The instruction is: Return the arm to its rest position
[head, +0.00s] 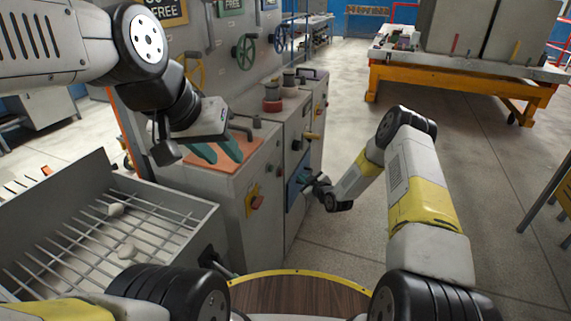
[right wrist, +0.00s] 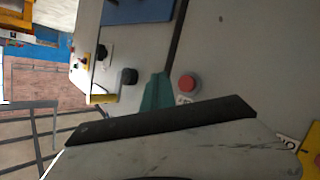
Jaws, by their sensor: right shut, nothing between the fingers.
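My right arm reaches forward on the right of the head view. Its gripper (head: 302,180) is in front of the blue panel (head: 296,184) on the grey cabinet's front; contact cannot be told. In the right wrist view the teal fingers (right wrist: 157,94) are together and empty, beside a red button (right wrist: 188,84). My left gripper (head: 217,150) hangs over the orange-topped cabinet at the left. Its two teal fingers are apart with nothing seen between them.
The grey cabinet (head: 265,215) with knobs and levers stands close to both arms. A grated bin (head: 190,212) with pale lumps is at the lower left. An orange-framed table (head: 450,78) stands at the back right.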

